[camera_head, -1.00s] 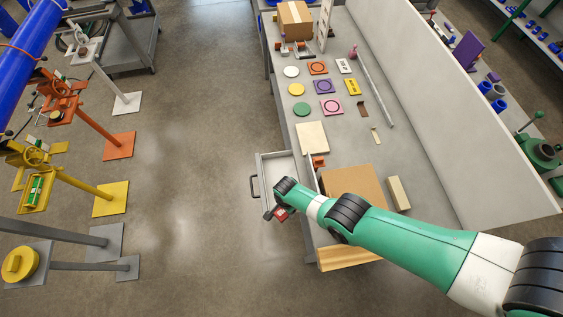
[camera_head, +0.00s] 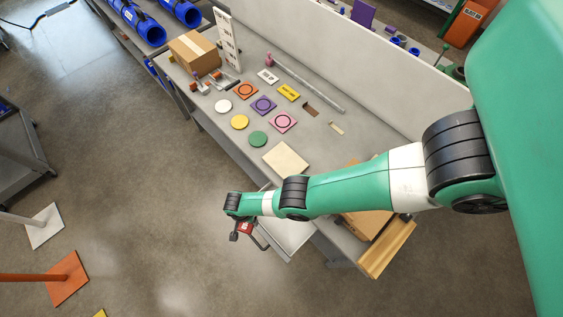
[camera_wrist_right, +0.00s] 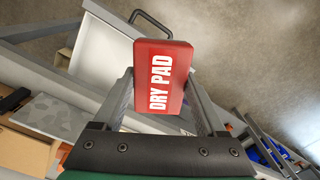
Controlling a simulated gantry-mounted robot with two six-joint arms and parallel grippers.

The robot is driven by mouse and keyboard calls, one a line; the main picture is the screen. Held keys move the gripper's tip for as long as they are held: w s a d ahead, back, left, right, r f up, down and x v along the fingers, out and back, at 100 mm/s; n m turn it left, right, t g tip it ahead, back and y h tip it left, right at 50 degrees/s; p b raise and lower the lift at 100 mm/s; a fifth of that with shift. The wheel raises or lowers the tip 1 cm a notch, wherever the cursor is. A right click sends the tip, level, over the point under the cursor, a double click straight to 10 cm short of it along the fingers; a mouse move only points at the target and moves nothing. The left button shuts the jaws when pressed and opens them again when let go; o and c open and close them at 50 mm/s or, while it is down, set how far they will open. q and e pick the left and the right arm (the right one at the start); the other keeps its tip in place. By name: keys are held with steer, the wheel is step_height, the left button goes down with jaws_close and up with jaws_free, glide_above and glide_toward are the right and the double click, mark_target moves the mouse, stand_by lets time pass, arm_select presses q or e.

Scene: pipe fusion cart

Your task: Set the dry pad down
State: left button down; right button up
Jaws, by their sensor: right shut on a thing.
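The dry pad (camera_wrist_right: 160,82) is a red block with white lettering reading DRY PAD. My right gripper (camera_wrist_right: 160,105) is shut on it in the right wrist view, one finger on each side. In the head view the right arm reaches in from the right, and its gripper (camera_head: 241,232) holds the small red pad (camera_head: 244,227) in the air beside the bench's front edge, by the open drawer (camera_head: 292,240). The drawer's pale inside also shows in the right wrist view (camera_wrist_right: 100,58). My left gripper is not in view.
On the grey bench lie several round discs and square coloured tiles, a beige square board (camera_head: 286,160), a long grey bar (camera_head: 310,85) and a cardboard box (camera_head: 194,54). A wooden block (camera_head: 388,250) is at the near end. Open floor lies left of the bench.

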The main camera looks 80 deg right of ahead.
steer(key=s+f+m+b, duration=0.35)
steer(key=s+f, duration=0.35)
steer(key=s, duration=0.4)
steer(key=s+f+m+b, duration=0.35)
steer(key=s+f, duration=0.35)
steer(key=s, duration=0.4)
steer(key=n+b, duration=0.1)
steer(key=b, duration=1)
glide_above(279, 222)
steer(key=f, duration=0.9)
steer(key=shift+s+a, duration=0.1)
steer(key=shift+s, duration=0.15)
steer(key=shift+w+f, duration=0.1)
steer(key=shift+w, duration=0.25)
